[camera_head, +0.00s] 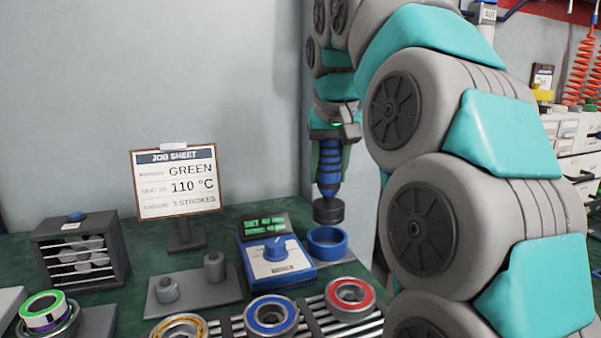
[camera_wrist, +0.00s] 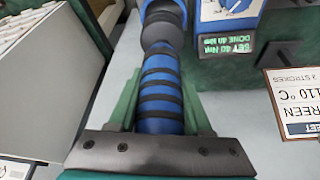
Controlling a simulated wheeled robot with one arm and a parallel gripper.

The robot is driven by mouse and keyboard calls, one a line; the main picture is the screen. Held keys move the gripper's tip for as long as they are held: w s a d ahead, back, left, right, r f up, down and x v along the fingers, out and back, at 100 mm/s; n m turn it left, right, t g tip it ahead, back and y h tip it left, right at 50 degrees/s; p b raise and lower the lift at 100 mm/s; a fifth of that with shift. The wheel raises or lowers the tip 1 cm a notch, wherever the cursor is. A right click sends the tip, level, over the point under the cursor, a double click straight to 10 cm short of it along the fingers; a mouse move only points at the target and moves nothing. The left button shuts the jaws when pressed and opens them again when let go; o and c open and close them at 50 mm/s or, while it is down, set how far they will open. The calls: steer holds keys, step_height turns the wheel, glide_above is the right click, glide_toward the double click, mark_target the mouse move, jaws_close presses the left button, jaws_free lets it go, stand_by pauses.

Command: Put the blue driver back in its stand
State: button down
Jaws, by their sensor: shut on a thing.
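The blue driver (camera_head: 329,172) has a blue grip with black bands and a dark nose, and hangs upright, nose down. My gripper (camera_head: 329,150) is shut on its grip. In the wrist view the driver (camera_wrist: 160,100) lies between the green fingers of my gripper (camera_wrist: 160,112). A blue ring-shaped holder (camera_head: 327,243), which looks like the stand, is on the bench just below the nose. The nose appears above and close to the ring; I cannot tell whether they are exactly in line.
A blue tester (camera_head: 278,262) with a knob and green display stands left of the ring. In front are a rack with blue-sealed (camera_head: 271,315) and red-sealed (camera_head: 350,298) bearings. A job sheet (camera_head: 175,182), a grey block with pegs (camera_head: 193,290) and a slatted box (camera_head: 80,252) stand farther left.

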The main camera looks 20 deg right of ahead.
mark_target(327, 204)
steer(key=shift+f+b, duration=1.45)
steer(key=shift+f, duration=0.65)
steer(key=shift+f, duration=0.15)
steer(key=shift+f, duration=0.4)
steer(key=shift+w+f+b, duration=0.1)
steer(key=shift+f+b, duration=0.55)
steer(key=shift+f, duration=0.15)
stand_by(1.1)
steer(key=shift+c, duration=1.3)
jaws_free()
step_height(327, 204, up, 7)
steer(key=p, duration=0.4)
steer(key=shift+f, duration=0.15)
steer(key=shift+r+p, duration=0.3)
steer(key=shift+r, duration=0.8)
